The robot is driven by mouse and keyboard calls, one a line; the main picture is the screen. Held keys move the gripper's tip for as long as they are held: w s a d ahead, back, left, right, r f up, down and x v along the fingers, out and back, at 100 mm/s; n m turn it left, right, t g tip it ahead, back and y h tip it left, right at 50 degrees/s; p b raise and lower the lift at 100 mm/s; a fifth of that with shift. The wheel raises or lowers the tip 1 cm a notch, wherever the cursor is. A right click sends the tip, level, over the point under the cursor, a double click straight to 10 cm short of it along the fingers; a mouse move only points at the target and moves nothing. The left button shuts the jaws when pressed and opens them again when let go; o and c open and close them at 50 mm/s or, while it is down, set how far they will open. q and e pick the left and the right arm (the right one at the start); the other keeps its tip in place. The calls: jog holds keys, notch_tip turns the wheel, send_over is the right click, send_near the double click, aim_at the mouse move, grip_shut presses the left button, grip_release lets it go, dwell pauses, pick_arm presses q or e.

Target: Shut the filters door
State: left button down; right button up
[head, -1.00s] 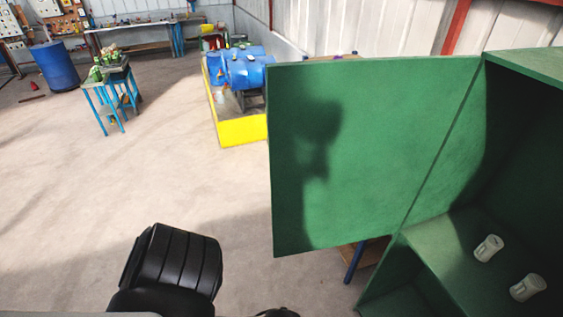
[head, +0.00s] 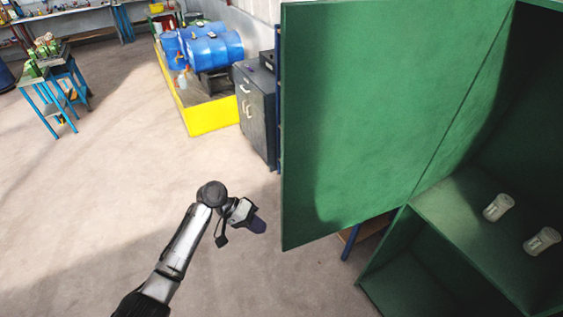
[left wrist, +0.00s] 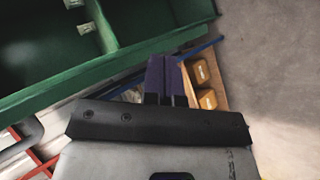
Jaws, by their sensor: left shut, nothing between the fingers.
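The filters door (head: 375,120) is a large flat green panel. It stands wide open, hinged on the left side of the green cabinet (head: 470,225). Two pale filters (head: 497,207) lie on the cabinet shelf. My left gripper (head: 257,225) is just left of the door's lower free edge, apart from it in the picture. In the left wrist view its purple fingers (left wrist: 165,78) are closed together with nothing between them. The cabinet's green edge (left wrist: 130,58) passes beyond them in that view. My right gripper is in neither view.
A dark grey cabinet (head: 257,110) stands behind the door's free edge. Blue drums (head: 212,48) sit in a yellow-edged tray (head: 212,119) farther back. A shelf with yellow-brown boxes (left wrist: 206,97) shows in the left wrist view.

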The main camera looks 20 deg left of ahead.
pick_arm(q)
jog(key=w+a+r+n+t+h+b, duration=0.15)
jog(key=w+a+r+h, duration=0.35)
jog(key=r, duration=0.6)
jog(key=w+a+r+h+b, duration=0.2)
jog(key=w+a+r, duration=0.35)
jog(key=r, duration=0.45)
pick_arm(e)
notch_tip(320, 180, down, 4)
pick_arm(q)
jog(key=d+p, duration=0.6)
jog(key=d, duration=0.7)
jog(key=shift+d+r+h, duration=0.2)
jog(key=shift+d+h, duration=0.05)
jog(key=shift+h, duration=0.05)
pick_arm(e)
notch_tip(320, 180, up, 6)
pick_arm(q)
jog(key=shift+s+t, duration=0.1)
jog(key=shift+t, duration=0.15)
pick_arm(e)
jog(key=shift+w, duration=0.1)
